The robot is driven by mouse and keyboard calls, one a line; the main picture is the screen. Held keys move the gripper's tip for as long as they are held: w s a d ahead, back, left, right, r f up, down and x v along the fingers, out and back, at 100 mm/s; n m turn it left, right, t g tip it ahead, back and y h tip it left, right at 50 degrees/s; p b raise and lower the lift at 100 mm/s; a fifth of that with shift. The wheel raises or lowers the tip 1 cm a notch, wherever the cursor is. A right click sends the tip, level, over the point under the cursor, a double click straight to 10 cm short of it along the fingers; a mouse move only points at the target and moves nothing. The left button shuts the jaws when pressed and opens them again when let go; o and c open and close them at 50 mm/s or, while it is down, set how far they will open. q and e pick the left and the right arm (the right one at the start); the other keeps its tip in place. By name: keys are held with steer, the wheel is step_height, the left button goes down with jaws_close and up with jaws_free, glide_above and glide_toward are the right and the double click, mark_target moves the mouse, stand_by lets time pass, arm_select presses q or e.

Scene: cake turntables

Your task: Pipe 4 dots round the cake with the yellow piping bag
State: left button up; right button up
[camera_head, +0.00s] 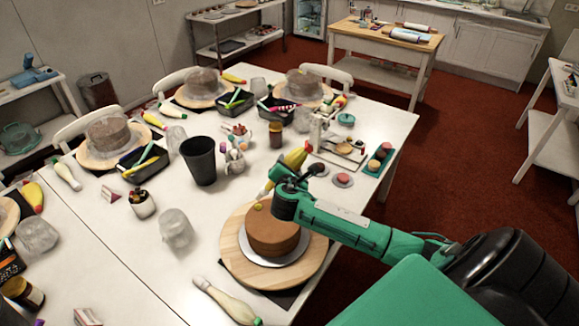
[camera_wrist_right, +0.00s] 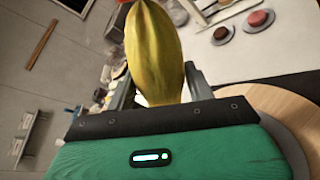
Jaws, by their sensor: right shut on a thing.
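The brown cake (camera_head: 268,238) sits on a round wooden turntable (camera_head: 232,246) at the near edge of the table. One small yellow dot (camera_head: 258,206) shows on the cake's top near its far-left edge; my gripper and arm hide part of the top. My right gripper (camera_head: 292,178) is above the far side of the cake, shut on the yellow piping bag (camera_head: 295,157). The bag is tilted, its pale tip pointing down-left close to the dot; contact cannot be told. In the wrist view, the yellow bag (camera_wrist_right: 153,50) stands between the fingers. My left gripper is not in view.
A pale piping bag (camera_head: 228,301) lies on the table in front of the turntable. A black cup (camera_head: 198,162) and a clear glass (camera_head: 175,228) stand to the left. A teal tray (camera_head: 379,160) and other cakes on turntables are farther back.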

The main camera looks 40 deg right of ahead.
steer(key=s+a+n+t+y+b, duration=0.2)
steer(key=s+a+n+y, duration=0.25)
steer(key=s+a, duration=0.55)
steer(key=s+a+n+t+y+b, duration=0.1)
steer(key=s+a+n+y+b, duration=0.3)
steer(key=s+a, duration=0.6)
steer(key=w+a+f+n+h+p, duration=0.1)
steer(key=w+n+p, duration=0.3)
steer(key=w, duration=0.6)
steer(key=w+a+f+n+h+p, duration=0.1)
steer(key=w+a+n+p, duration=0.3)
steer(key=w+n, duration=0.4)
steer(key=w+f, duration=0.1)
steer(key=w, duration=0.2)
steer(key=shift+f+p, duration=0.35)
